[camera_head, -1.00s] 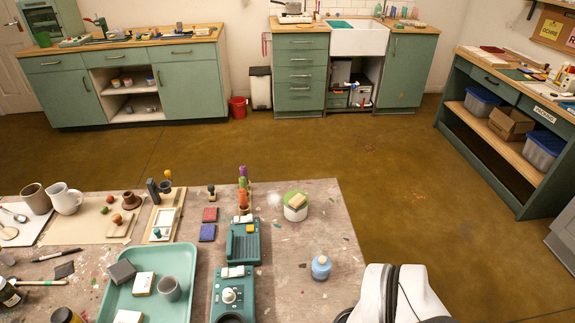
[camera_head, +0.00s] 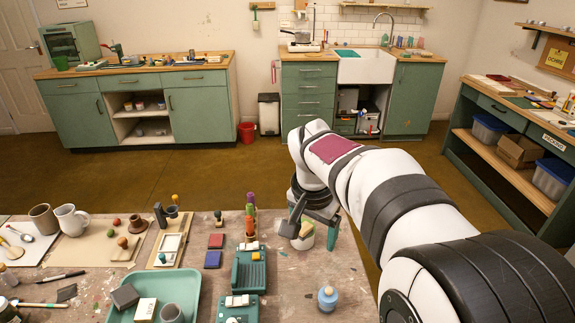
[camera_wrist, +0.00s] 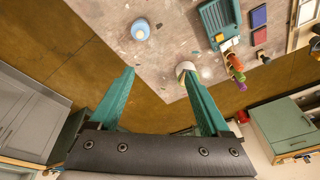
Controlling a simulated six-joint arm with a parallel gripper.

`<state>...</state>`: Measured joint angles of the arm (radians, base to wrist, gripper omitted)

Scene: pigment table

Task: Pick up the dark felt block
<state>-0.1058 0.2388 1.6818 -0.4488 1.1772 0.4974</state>
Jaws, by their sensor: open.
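A dark grey block (camera_head: 125,296), which looks like the felt block, lies in the teal tray (camera_head: 190,282) at the front left of the table. The wrist view does not show it. My gripper (camera_head: 312,226) is over the table's far right corner, well to the right of the block. In the wrist view its two green fingers (camera_wrist: 158,73) are spread apart with nothing held between them.
A white block (camera_head: 145,309) and a grey cup (camera_head: 171,314) share the tray. A white pot (camera_head: 303,241) stands close to my gripper.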

